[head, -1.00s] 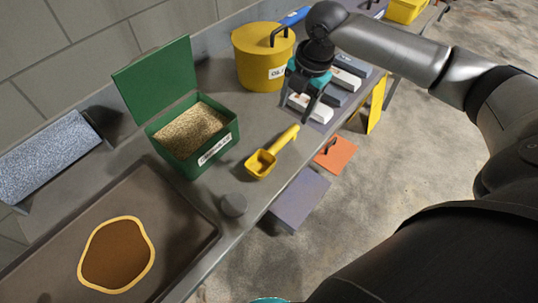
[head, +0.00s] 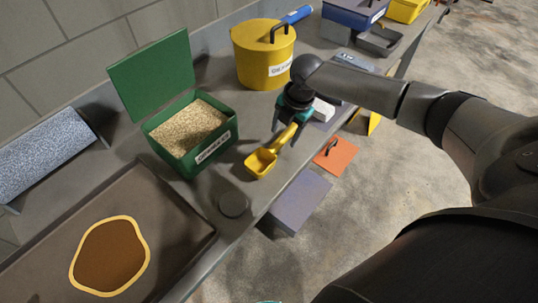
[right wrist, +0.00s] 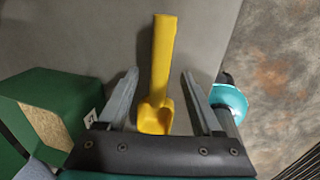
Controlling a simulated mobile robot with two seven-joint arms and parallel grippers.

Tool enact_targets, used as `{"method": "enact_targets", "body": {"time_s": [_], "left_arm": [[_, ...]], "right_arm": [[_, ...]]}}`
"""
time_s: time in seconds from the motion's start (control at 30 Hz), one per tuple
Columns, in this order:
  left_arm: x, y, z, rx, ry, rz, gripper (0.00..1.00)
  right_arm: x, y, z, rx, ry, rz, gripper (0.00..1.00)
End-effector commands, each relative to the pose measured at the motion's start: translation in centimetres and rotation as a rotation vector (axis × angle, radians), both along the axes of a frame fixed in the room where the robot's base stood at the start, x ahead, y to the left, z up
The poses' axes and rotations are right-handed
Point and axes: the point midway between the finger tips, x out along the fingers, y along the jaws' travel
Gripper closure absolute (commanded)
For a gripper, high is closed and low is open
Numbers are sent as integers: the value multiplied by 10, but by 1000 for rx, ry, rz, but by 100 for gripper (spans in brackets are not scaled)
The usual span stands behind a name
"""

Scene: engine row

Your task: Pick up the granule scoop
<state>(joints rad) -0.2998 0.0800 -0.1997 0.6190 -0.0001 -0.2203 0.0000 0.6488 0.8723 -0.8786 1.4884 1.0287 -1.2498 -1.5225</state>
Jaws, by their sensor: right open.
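The yellow granule scoop (head: 262,162) lies on the grey bench, to the right of the green granule box (head: 190,133). Its bowl points toward the front left and its handle toward the back right. My right gripper (head: 286,130) is open at the handle end and covers part of it in the head view. In the right wrist view the scoop (right wrist: 161,60) lies between the two open fingers of the gripper (right wrist: 160,73), with clear space on both sides. I cannot tell the height of the fingertips over the bench.
A yellow lidded pot (head: 262,62) stands behind my right gripper. A dark grey disc (head: 233,204) lies near the bench edge. A brown tray (head: 165,237) lies at front left. An orange sheet (head: 335,153) and a purple-grey block (head: 300,200) are beyond the bench edge.

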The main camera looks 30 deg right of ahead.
Motion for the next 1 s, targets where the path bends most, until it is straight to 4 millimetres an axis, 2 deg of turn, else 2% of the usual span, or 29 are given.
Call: {"method": "enact_targets", "body": {"time_s": [0.03, 0.13, 0.4, 1.0], "left_arm": [[0, 0, -3, 0, 0, 0, 53], [0, 0, -5, 0, 0, 0, 53], [0, 0, -5, 0, 0, 0, 53], [0, 0, -5, 0, -1, 0, 53]], "right_arm": [[1, 1, -9, 2, 1, -1, 33], [3, 1, -17, 0, 0, -1, 33], [3, 2, -19, -1, -1, 1, 33], [3, 1, -18, -1, -1, 0, 100]]}}
